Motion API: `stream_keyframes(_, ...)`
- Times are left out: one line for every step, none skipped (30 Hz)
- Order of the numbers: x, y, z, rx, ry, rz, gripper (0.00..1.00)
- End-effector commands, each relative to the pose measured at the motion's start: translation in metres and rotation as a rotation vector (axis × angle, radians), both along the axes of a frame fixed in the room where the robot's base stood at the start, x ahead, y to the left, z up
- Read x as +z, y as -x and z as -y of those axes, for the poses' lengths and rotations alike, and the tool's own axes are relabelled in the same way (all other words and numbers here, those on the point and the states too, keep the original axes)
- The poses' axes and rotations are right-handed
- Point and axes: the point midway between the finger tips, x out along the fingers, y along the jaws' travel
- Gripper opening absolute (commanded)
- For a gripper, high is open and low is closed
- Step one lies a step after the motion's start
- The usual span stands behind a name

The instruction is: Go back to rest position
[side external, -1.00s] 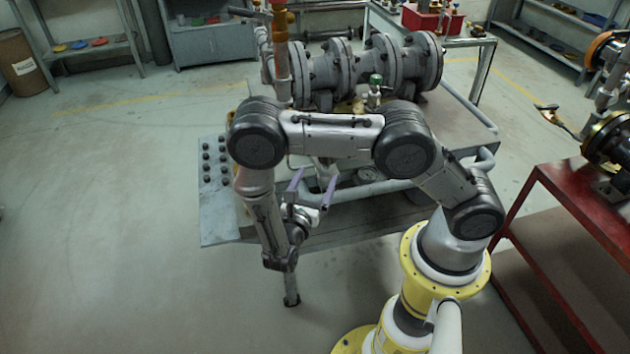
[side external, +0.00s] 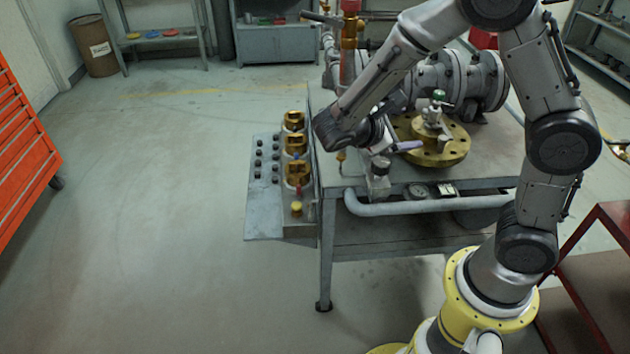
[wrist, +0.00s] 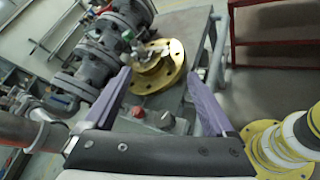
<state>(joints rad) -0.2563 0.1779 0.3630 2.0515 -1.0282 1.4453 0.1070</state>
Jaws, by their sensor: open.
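My gripper (side external: 408,147) is above the near part of the grey bench, its purple fingers pointing right toward the brass flange. In the side view one finger shows clearly and the other is mostly hidden. In the wrist view my gripper (wrist: 158,74) is open, with the two purple fingers wide apart and nothing held between them. The round brass flange (side external: 450,152) lies flat on the bench with a small green-topped valve (side external: 438,97) on it. The flange also shows beyond the fingertips in the wrist view (wrist: 172,72). Grey flanged pipework (side external: 485,80) lies behind it.
The bench (side external: 460,182) has a front rail (side external: 430,206) and a gauge (side external: 418,190). Brass fittings (side external: 296,145) stand on its left side panel. A vertical copper-coloured pipe (side external: 348,60) rises near the forearm. A red table (side external: 600,235) is at right.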

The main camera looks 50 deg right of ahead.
Motion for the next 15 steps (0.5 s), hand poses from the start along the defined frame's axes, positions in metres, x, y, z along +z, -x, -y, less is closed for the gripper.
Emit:
stream_keyframes(0.013,0.014,0.004,-0.051,-0.059,0.071,0.89)
stream_keyframes(0.018,0.021,0.004,-0.079,-0.093,0.107,0.89)
stream_keyframes(0.025,0.032,0.005,-0.114,-0.141,0.157,0.89)
stream_keyframes(0.029,0.04,0.005,-0.14,-0.177,0.194,0.89)
stream_keyframes(0.032,0.047,0.004,-0.164,-0.215,0.232,0.89)
stream_keyframes(0.037,0.058,0.003,-0.197,-0.265,0.283,0.89)
stream_keyframes(0.04,0.065,0.001,-0.219,-0.304,0.322,0.89)
stream_keyframes(0.042,0.073,-0.001,-0.242,-0.344,0.361,0.89)
stream_keyframes(0.045,0.082,-0.005,-0.267,-0.398,0.416,0.89)
stream_keyframes(0.047,0.088,-0.008,-0.287,-0.439,0.457,0.89)
stream_keyframes(0.049,0.095,-0.012,-0.306,-0.48,0.5,0.89)
stream_keyframes(0.051,0.103,-0.017,-0.328,-0.538,0.556,0.89)
stream_keyframes(0.052,0.108,-0.022,-0.344,-0.582,0.601,0.89)
stream_keyframes(0.053,0.113,-0.027,-0.357,-0.626,0.644,0.89)
stream_keyframes(0.055,0.119,-0.035,-0.373,-0.686,0.702,0.89)
